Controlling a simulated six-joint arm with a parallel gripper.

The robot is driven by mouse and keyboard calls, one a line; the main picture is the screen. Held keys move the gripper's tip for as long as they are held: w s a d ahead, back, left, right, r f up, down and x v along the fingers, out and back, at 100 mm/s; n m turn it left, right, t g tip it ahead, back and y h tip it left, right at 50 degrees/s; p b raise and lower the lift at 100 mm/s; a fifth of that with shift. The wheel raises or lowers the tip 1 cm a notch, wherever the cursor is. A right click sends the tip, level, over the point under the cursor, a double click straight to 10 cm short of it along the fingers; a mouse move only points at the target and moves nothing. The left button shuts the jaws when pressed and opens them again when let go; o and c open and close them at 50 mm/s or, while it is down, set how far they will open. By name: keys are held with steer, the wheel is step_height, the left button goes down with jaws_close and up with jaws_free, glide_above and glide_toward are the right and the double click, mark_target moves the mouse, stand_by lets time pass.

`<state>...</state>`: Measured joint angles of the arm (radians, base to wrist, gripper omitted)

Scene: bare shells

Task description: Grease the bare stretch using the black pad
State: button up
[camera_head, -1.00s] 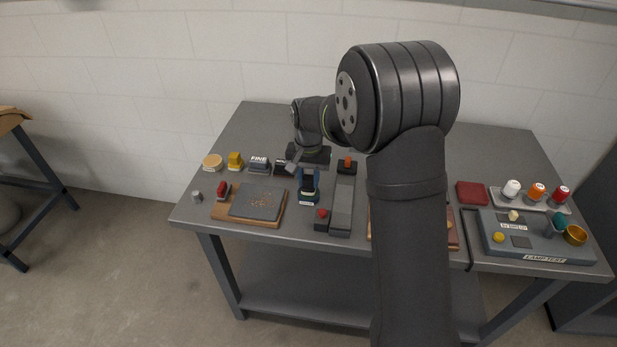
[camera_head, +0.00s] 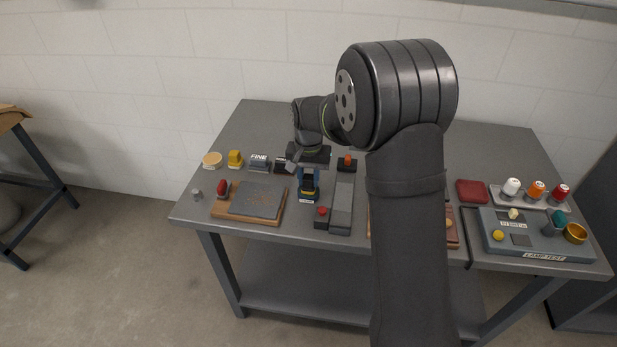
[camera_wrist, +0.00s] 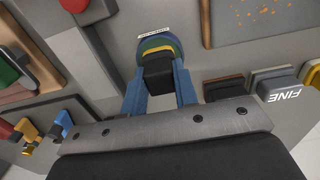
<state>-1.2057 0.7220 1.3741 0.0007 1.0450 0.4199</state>
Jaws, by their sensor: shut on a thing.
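My gripper (camera_wrist: 160,88) has blue fingers and is shut on a black block (camera_wrist: 158,72). The block is upright over a rounded blue and yellow piece (camera_wrist: 160,45) with a white label beside it. I cannot tell whether block and piece are joined. In the head view my gripper (camera_head: 309,174) is above this blue and yellow piece (camera_head: 309,192), left of a long grey bar (camera_head: 342,208). Another dark block (camera_head: 281,165) stands beside the grey block marked FINE (camera_head: 259,163). I cannot tell which dark block is the black pad, nor which stretch is bare.
A grey plate (camera_head: 257,202) on a wooden board lies to the left. A black block with a red knob (camera_head: 322,217) sits beside the bar's near end. A lamp-test panel (camera_head: 540,250) and coloured bottles are at the right. My arm hides the table's middle.

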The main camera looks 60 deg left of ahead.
mark_target(309, 177)
stand_by(0.4)
steer(key=shift+r, duration=3.45)
